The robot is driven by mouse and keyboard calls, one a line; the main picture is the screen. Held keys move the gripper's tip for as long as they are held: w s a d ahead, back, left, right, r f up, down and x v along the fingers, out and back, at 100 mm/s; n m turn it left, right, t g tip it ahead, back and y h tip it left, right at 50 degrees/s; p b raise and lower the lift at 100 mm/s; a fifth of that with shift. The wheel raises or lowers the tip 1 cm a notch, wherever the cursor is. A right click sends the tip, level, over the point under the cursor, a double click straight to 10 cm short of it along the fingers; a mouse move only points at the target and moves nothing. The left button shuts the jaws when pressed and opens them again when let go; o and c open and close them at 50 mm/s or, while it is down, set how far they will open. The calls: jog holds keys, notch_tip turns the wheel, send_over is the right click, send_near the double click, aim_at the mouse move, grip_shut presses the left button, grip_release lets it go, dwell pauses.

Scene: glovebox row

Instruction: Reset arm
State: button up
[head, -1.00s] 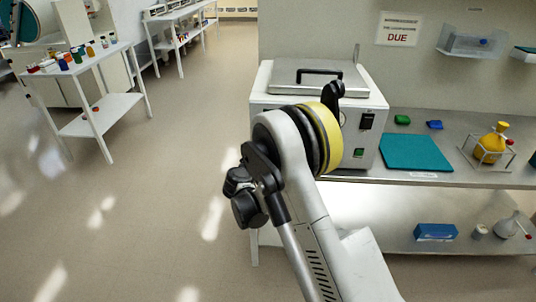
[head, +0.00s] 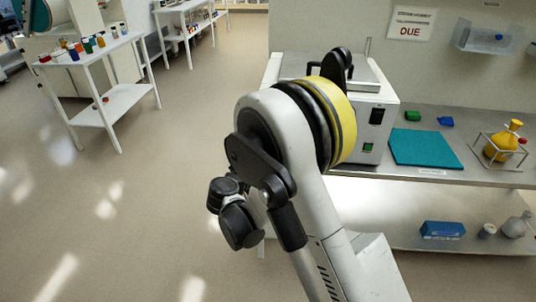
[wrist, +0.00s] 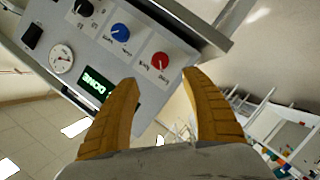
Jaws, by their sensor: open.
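My gripper (wrist: 164,100) shows in the wrist view with its two yellow-brown fingers spread apart. It is open and nothing is between the fingers. Beyond the fingers is the control panel of a white device, with a red knob (wrist: 160,62), a blue knob (wrist: 120,32), a round gauge (wrist: 61,61) and a green display reading DONE (wrist: 92,87). The fingers appear apart from the panel. In the head view my arm is folded up in the middle and my gripper cannot be made out.
A white boxy device (head: 385,100) stands on the steel bench behind my arm. Open floor (head: 100,220) is at left, before a small white table (head: 125,97).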

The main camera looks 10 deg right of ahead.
jog(key=shift+s+a, duration=0.1)
dwell(0.3)
jog(key=s+d+r+m+g+y, duration=0.1)
jog(key=s+d+r+g+y, duration=0.1)
jog(key=s+d+r, duration=0.4)
jog(key=s+d+r+m+g+y, duration=0.1)
jog(key=s+d+r+g+y, duration=0.2)
jog(key=s, duration=0.5)
jog(key=s+a+r+y, duration=0.1)
jog(key=s+a+y, duration=0.1)
jog(key=s, duration=1.6)
jog(key=shift+s+a+r+m+y, duration=0.15)
jog(key=shift+s+m+y, duration=0.2)
jog(key=shift+y, duration=0.45)
jog(key=shift+w, duration=0.1)
jog(key=shift+c, duration=0.2)
